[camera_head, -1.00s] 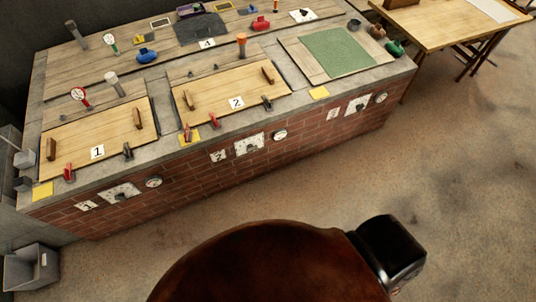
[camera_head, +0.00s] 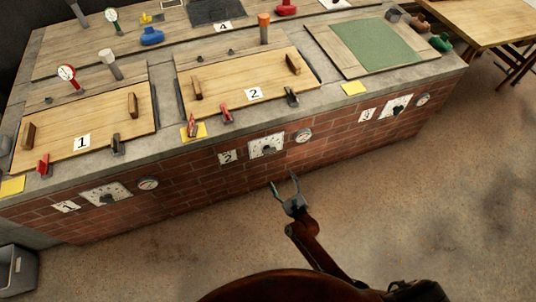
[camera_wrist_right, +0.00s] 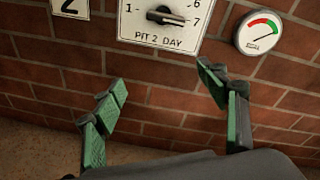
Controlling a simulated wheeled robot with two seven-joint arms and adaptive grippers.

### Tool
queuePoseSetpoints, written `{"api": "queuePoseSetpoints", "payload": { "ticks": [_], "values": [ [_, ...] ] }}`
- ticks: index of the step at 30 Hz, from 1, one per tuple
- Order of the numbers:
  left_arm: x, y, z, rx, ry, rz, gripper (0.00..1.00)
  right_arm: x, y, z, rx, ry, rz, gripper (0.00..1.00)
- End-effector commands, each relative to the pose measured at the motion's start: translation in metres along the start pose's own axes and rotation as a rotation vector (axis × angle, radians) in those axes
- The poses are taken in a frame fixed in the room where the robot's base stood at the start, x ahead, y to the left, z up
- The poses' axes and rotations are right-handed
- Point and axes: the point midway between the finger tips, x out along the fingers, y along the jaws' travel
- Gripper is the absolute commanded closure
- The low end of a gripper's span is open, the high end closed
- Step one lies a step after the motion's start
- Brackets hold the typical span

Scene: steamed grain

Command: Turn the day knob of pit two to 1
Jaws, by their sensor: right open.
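The pit two day knob is a dark knob (camera_wrist_right: 165,15) on a white dial plate (camera_wrist_right: 140,35) marked "PIT 2 DAY". Its pointer is turned to the right side of the dial, near the 6 and 7; the 1 is on the left side. The plate's top is cut off in the right wrist view. In the head view the plate (camera_head: 267,145) is on the brick front below lid 2. My right gripper (camera_head: 284,186) is open and empty, in front of the wall and below the plate. Its green-padded fingers (camera_wrist_right: 168,105) are spread apart, away from the knob. My left gripper is not in view.
A round gauge (camera_wrist_right: 259,32) sits right of the dial, and a "2" sign (camera_head: 228,157) sits left of it. Similar dials for pit one (camera_head: 106,194) and pit three (camera_head: 396,106) are on the same wall. The floor (camera_head: 440,200) in front is clear.

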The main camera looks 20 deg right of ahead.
Motion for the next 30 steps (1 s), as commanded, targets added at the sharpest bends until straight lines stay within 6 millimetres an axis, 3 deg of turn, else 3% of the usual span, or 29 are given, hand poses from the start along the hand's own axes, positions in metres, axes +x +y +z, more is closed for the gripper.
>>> {"api": "queuePoseSetpoints", "payload": {
  "ticks": [3,9,21,30],
  "values": [
    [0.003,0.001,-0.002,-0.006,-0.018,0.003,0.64,0.028,-0.005,0.02,0.261,-0.084,-0.05,0.33],
    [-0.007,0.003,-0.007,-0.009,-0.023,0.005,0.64,0.046,-0.016,0.046,0.45,-0.153,-0.075,0.33],
    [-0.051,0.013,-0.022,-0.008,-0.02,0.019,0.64,0.101,-0.022,0.053,0.458,-0.154,-0.076,0.33],
    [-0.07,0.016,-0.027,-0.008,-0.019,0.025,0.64,0.119,-0.025,0.058,0.456,-0.154,-0.075,0.33]
  ]
}}
